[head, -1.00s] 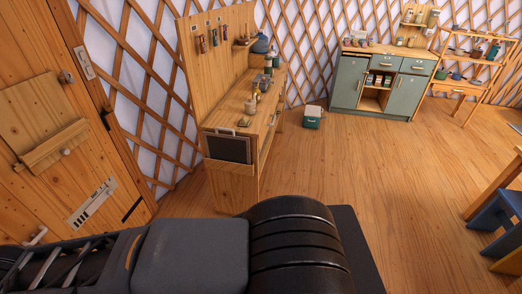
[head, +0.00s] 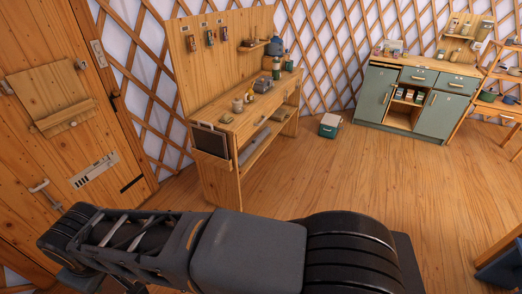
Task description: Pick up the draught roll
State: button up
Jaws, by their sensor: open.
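I cannot make out a draught roll in the head view. My arm crosses the bottom of the picture. Its gripper is not in view, so nothing can be told of its jaws or of anything near them. My arm hides the floor at the bottom and part of the floor near the door.
A plank door (head: 70,110) stands at the left. A wooden workbench (head: 240,120) with tools and jars stands ahead. A green and white box (head: 329,126) is on the floor. A green cabinet (head: 384,91) stands at the back right. The middle floor (head: 340,180) is clear.

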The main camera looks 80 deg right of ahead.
aim_at(243, 157)
jog(key=z, duration=3.65)
jog(key=i, duration=3.3)
jog(key=u, duration=3.45)
